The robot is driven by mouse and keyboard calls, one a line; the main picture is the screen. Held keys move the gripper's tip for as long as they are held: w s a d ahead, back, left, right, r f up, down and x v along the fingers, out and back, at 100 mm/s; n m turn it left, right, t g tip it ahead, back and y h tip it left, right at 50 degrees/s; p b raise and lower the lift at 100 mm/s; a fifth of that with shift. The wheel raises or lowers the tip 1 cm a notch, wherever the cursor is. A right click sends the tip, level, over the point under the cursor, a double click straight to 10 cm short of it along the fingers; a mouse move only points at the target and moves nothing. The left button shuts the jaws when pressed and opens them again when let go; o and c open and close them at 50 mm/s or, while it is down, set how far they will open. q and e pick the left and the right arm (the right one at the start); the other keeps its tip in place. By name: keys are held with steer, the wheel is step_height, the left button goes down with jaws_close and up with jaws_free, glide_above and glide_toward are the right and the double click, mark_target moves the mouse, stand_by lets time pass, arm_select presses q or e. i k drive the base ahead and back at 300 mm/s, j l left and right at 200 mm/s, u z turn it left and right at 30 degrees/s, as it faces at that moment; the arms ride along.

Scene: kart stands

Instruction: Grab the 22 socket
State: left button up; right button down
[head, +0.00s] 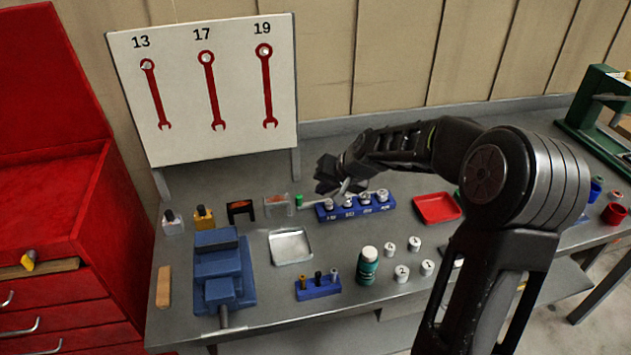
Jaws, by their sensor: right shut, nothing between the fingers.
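A blue socket rail (357,213) lies on the workbench with several silver sockets standing in a row along it. Small white marks on its front face are too small to read, so I cannot tell which socket is the 22. The sockets I see are the left one (329,204), two in the middle (348,201) and the right one (382,195). My right gripper (344,188) is just above and behind the left half of the rail, shut and empty. I cannot tell whether it touches a socket. My left gripper is out of view.
A red tray (437,208) is right of the rail. A green bottle (368,266), white numbered cylinders (402,273), a small blue holder (318,288), a metal tray (290,260) and a blue vise (222,270) stand nearer. A wrench board (212,95) stands behind.

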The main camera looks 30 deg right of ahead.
mark_target(365, 199)
steer(key=k+l, duration=0.15)
steer(key=k, duration=0.85)
